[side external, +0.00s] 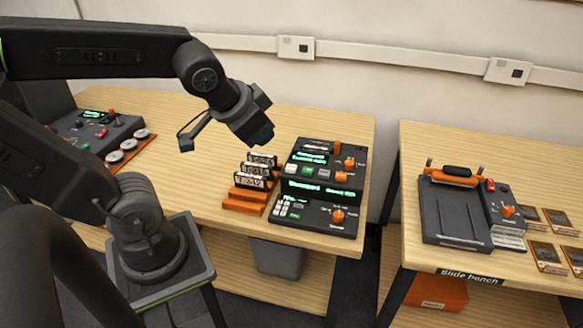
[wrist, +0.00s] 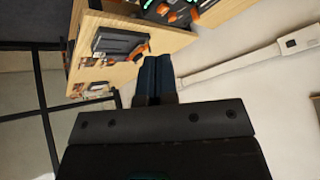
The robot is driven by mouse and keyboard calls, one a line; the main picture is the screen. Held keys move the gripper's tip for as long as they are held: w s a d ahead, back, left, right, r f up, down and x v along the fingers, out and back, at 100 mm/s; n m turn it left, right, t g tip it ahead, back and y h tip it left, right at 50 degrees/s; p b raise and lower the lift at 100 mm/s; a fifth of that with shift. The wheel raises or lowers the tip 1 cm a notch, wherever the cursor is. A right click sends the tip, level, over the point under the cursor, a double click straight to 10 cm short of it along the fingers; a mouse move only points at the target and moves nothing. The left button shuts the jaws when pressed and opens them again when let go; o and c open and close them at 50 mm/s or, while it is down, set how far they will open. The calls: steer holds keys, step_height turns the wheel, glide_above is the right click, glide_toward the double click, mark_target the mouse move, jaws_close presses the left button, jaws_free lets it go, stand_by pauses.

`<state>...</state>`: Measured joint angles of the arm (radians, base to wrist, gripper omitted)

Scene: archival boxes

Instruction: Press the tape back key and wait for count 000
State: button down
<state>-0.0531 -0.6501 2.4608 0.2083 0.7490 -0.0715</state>
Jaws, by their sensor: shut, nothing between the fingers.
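A dark machine (side external: 305,215) with green lit displays, small keys and orange knobs stands on the middle table. Its key labels and any count are too small to read. A second dark machine (side external: 105,135) with a green display, coloured buttons and an orange knob stands at the left. I cannot tell which key is the tape back key. My gripper (side external: 264,138) is shut and empty, in the air above and left of the middle machine, apart from it. In the wrist view its dark blue fingers (wrist: 155,72) lie together, with no key between them.
An orange rack (side external: 245,200) holds labelled cassettes beside the middle machine. Round spools (side external: 122,150) lie by the left machine. A grey bin (side external: 278,258) is below the table. A separate right table holds a slide device (side external: 455,215) and cards. Bare wood (side external: 205,175) lies between the machines.

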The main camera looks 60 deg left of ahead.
steer(key=w+a+m+t+y, duration=0.1)
steer(key=w+a+t+y, duration=0.15)
steer(key=w+a, duration=0.5)
steer(key=m+h, duration=0.6)
steer(key=m, duration=0.4)
glide_above(291, 168)
step_height(291, 168, down, 11)
steer(key=shift+r, duration=0.15)
steer(key=shift+f, duration=4.4)
steer(key=shift+f, duration=0.1)
steer(key=shift+f, duration=0.3)
